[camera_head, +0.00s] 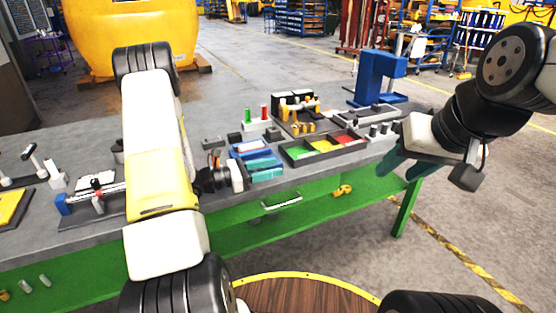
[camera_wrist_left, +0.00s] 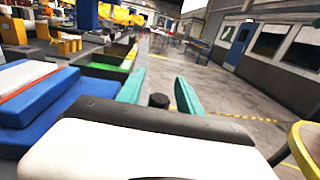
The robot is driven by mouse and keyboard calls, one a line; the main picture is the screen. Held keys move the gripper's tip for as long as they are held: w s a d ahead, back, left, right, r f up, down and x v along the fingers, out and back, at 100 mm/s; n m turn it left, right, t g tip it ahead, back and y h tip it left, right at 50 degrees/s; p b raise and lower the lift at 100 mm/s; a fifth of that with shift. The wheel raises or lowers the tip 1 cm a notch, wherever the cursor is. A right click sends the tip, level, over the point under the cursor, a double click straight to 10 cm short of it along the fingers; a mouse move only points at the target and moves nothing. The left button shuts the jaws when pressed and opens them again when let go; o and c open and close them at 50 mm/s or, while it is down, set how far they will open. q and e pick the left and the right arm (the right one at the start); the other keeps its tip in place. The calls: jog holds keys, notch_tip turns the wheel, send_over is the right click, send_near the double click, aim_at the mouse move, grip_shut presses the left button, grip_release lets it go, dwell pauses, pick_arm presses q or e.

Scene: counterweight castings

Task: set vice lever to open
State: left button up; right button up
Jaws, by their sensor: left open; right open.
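A small vice-like fixture (camera_head: 95,190) with a blue end and a pale bar lies on the left part of the bench. I cannot make out its lever or the lever's setting for sure. My left gripper (camera_head: 280,168) is open, with its teal fingers over the bench's front edge beside blue blocks, well right of the fixture. Its fingers also show in the left wrist view (camera_wrist_left: 160,72), apart, with a dark round knob between their bases. My right gripper (camera_head: 402,166) is open near the bench's right end. My left arm hides part of the bench.
Blue blocks (camera_head: 250,148) lie close to the left gripper. A partitioned tray (camera_head: 292,157) with green, yellow and red sections is to their right. A blue press (camera_head: 378,78) stands at the back right. The grey bench (camera_head: 60,238) has a green frame.

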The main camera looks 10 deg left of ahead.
pick_arm(q)
jog(key=shift+c, duration=0.4)
grip_shut()
dwell(0.9)
